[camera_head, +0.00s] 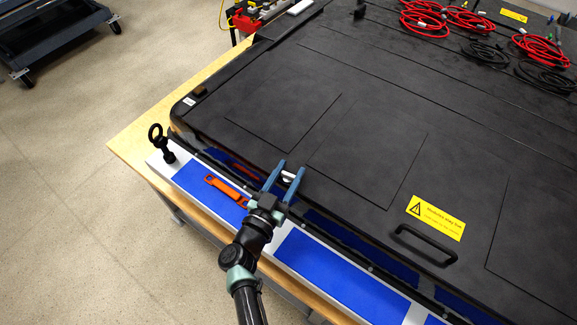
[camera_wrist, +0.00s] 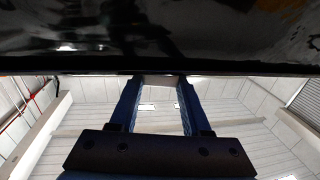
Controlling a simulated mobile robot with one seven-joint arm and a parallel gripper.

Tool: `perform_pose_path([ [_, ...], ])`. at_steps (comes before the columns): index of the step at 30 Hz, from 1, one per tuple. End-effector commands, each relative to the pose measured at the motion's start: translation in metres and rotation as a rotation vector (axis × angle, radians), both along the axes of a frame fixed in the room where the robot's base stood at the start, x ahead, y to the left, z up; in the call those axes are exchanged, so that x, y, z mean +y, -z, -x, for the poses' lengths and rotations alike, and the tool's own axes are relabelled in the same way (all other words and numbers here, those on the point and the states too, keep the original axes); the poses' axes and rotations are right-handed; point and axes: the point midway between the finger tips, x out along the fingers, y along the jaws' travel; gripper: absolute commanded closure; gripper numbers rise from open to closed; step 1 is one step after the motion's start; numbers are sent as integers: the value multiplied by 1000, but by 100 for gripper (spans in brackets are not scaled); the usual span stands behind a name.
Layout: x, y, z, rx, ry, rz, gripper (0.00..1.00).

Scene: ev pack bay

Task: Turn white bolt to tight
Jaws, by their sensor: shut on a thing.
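The white bolt (camera_head: 288,177) shows as a small pale piece between my fingertips, at the near edge of the black battery pack lid (camera_head: 330,110). My gripper (camera_head: 290,169) reaches in from the front, its two blue fingers shut on the bolt. Most of the bolt is hidden by the fingers, and I cannot tell how far it is turned. In the wrist view my gripper (camera_wrist: 160,82) has its fingertips up against the dark pack edge. The bolt cannot be made out clearly there.
An orange tool-like handle (camera_head: 226,190) lies on the blue and white front rail (camera_head: 335,272), left of my gripper. A black ring-topped eye bolt (camera_head: 157,140) stands at the rail's left end. A black lid handle (camera_head: 425,245) is to the right. Red cables (camera_head: 425,22) lie far back.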

Motion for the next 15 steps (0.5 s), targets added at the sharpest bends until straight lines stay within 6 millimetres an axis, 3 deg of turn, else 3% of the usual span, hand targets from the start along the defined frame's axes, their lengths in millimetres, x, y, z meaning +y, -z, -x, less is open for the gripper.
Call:
perform_pose_path([
  [15, 1, 0, 0, 2, 167, 2, 100],
])
